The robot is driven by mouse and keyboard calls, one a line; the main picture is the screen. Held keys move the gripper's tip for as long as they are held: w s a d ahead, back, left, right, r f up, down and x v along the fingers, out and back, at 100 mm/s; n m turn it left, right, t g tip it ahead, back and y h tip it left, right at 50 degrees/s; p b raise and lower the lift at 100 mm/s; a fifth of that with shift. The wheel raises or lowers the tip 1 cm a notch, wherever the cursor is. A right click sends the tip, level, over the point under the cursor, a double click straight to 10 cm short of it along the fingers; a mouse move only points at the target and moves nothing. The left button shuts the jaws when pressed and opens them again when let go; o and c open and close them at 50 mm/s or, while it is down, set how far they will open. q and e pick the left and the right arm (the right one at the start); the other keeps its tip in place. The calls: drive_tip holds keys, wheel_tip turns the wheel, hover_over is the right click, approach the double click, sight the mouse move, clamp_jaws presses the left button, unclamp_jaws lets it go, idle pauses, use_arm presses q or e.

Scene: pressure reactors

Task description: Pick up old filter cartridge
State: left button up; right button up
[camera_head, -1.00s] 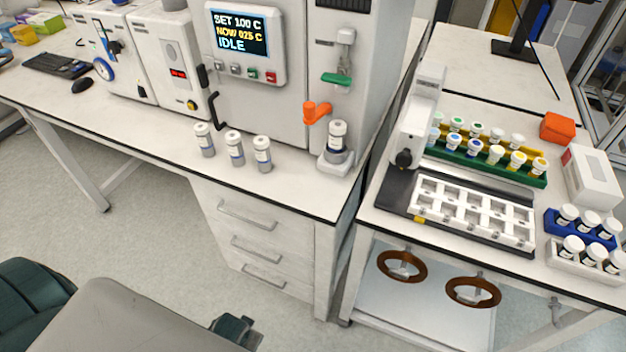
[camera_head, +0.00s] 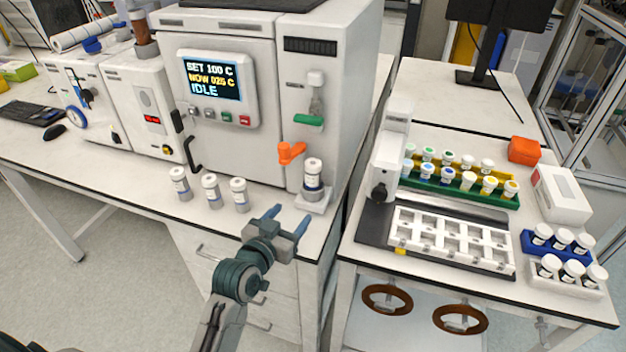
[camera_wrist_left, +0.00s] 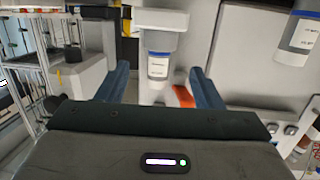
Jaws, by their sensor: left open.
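A filter cartridge (camera_head: 313,177) with a white cap and dark lower band stands upright in a white holder (camera_head: 314,203) at the bench's right front corner. My left gripper (camera_head: 287,219) is open and empty, in front of this holder and slightly left. In the left wrist view, which looks upside down, the cartridge (camera_wrist_left: 158,62) shows between the spread fingers, beyond them and apart from them. Three similar cartridges stand in a row on the bench: left (camera_head: 180,184), middle (camera_head: 211,191) and right (camera_head: 240,195). My right gripper is not in view.
The machine (camera_head: 245,60) with an IDLE display stands behind the cartridges. An orange handle (camera_head: 290,152) juts out just left of the holder. A side table at right carries a white slotted tray (camera_head: 430,254) and racks of capped vials (camera_head: 470,197).

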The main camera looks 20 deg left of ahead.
sight(310, 180)
use_arm(q)
drive_tip(key=shift+t, duration=0.8)
drive_tip(key=w+r, duration=0.1)
drive_tip(key=w, duration=0.1)
drive_tip(key=w+r+p, duration=0.1)
drive_tip(key=w, duration=0.1)
drive_tip(key=w+r, duration=0.1)
drive_tip(key=w, duration=0.2)
drive_tip(key=shift+d+r, duration=0.15)
drive_tip(key=shift+d, duration=0.25)
drive_tip(key=shift+w+p, duration=0.3)
drive_tip(key=shift+w, duration=0.05)
drive_tip(key=w, duration=0.1)
drive_tip(key=w+p, duration=0.1)
drive_tip(key=w, duration=0.1)
drive_tip(key=w+d+p, duration=0.1)
drive_tip(key=shift+w+f, duration=0.4)
drive_tip(key=shift+w, duration=0.25)
drive_tip(key=shift+s, duration=0.1)
